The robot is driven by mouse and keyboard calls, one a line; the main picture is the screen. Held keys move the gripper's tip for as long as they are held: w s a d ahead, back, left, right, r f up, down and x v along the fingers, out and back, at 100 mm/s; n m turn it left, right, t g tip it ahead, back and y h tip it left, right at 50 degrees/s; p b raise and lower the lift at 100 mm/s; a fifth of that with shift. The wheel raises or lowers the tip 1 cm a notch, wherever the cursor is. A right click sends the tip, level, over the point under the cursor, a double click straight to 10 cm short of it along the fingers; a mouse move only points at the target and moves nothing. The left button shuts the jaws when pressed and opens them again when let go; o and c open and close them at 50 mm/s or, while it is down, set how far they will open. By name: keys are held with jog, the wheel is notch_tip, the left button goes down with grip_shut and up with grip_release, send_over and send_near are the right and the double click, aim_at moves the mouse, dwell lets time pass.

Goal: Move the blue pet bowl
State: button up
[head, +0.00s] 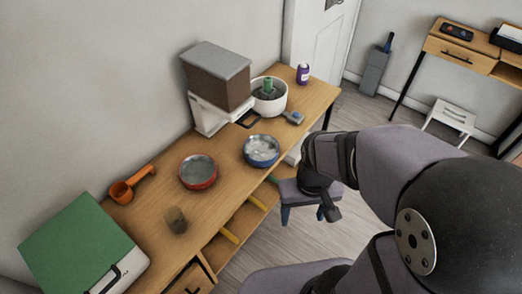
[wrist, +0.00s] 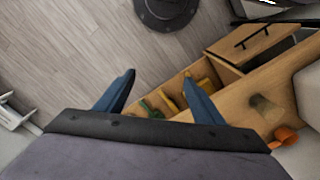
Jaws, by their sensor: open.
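The blue pet bowl (head: 261,162) stands upright on the wooden table near its front edge in the head view, with a pale grey filling in it. My gripper (head: 308,217) is beyond the table's front edge, to the right of and below the bowl in the picture, apart from it. Its two blue fingers are spread and nothing is between them. The wrist view shows the open fingers (wrist: 160,85) over the floor and the table's open shelf; the blue bowl does not show there.
A red bowl (head: 198,180) stands left of the blue one. Behind are a brown-and-white dispenser (head: 216,82) and a white pot (head: 268,104). A small brown cup (head: 176,221), an orange scoop (head: 124,190) and a green-lidded box (head: 80,245) are further left. Bare wood separates the bowls.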

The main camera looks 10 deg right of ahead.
jog(key=shift+f, duration=0.2)
jog(key=c, duration=0.8)
jog(key=f, duration=0.1)
jog(key=s+f+g, duration=0.1)
jog(key=f, duration=0.1)
jog(key=s+f+g+b, duration=0.1)
jog(key=f, duration=0.1)
jog(key=shift+s+d, duration=0.2)
jog(key=shift+d, duration=0.1)
grip_shut()
jog(key=w+d+f+b, duration=0.1)
jog(key=w+f, duration=0.4)
jog(key=w, duration=0.8)
jog(key=w+r+n+t, duration=0.1)
jog(key=w+r+n, duration=0.2)
jog(key=w, duration=0.5)
jog(key=w+d+r+n+t, duration=0.1)
jog(key=w+r+n, duration=0.2)
jog(key=w+n, duration=0.3)
jog(key=shift+w+d, duration=0.25)
jog(key=shift+w, duration=0.65)
